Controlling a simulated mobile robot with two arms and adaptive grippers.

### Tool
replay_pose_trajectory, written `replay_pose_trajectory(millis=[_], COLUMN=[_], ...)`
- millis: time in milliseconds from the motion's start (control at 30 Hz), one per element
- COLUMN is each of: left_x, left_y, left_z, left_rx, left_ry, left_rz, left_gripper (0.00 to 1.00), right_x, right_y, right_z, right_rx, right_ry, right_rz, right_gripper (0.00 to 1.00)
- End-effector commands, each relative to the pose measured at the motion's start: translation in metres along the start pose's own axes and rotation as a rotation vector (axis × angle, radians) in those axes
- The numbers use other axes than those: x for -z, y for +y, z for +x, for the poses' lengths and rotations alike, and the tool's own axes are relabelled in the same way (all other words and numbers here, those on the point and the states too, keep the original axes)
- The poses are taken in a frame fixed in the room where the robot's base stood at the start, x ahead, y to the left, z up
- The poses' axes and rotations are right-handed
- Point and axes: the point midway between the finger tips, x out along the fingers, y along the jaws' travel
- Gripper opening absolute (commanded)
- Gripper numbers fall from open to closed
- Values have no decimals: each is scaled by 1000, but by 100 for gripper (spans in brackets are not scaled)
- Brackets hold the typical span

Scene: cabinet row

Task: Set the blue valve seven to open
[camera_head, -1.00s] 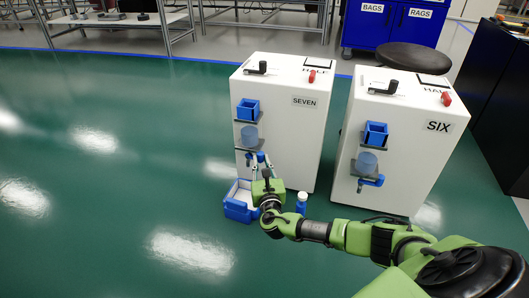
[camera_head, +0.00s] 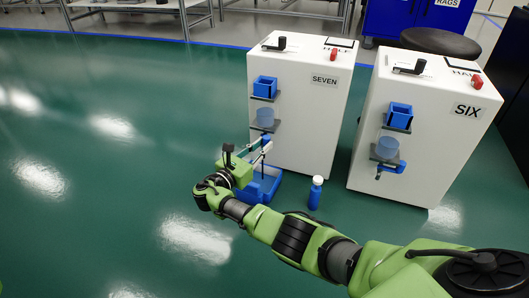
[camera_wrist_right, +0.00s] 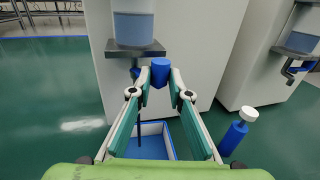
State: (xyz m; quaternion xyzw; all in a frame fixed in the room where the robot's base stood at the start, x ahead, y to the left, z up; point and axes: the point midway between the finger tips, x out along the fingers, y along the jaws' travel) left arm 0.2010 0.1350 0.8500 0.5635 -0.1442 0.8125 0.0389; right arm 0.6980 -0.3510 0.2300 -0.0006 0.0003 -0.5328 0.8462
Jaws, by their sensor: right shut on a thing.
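Cabinet seven (camera_head: 310,115) is white, with a "SEVEN" label. On its front are a blue square cup (camera_head: 265,87), a translucent blue cylinder (camera_head: 265,117) on a dark shelf and, below, the blue valve (camera_head: 266,140). My right gripper (camera_head: 264,149) reaches the valve from the front left. In the right wrist view the blue valve part (camera_wrist_right: 161,73) sits between the fingertips of my right gripper (camera_wrist_right: 161,86), which is shut on it. The fingers partly hide the valve in the head view, so I cannot tell its setting. My left gripper is out of view.
A blue open bin (camera_head: 270,184) stands on the floor under the valve. A blue bottle with a white cap (camera_head: 315,193) stands right of it. Cabinet six (camera_head: 430,130), with its own blue valve (camera_head: 392,165), stands to the right. The green floor at left is clear.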

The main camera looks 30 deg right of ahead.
Motion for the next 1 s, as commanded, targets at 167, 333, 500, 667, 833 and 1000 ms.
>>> replay_pose_trajectory(millis=[167, 333, 500, 667, 833, 1000], left_x=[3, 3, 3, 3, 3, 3], left_y=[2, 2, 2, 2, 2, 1], left_z=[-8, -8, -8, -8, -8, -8], left_rx=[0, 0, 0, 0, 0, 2], left_ry=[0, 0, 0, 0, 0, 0], left_rz=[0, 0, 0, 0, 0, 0], left_gripper=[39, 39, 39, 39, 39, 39], right_x=[0, -2, -3, -3, -2, -1], right_y=[5, 6, 6, 6, 4, 4], right_z=[-1, 0, 0, 0, 0, -1], right_rx=[20, 27, 27, 27, 30, 32], right_ry=[0, 0, -1, -1, -1, 0], right_rz=[3, 4, 4, 5, 4, 2], right_gripper=[0, 0, 0, 23, 34, 34])
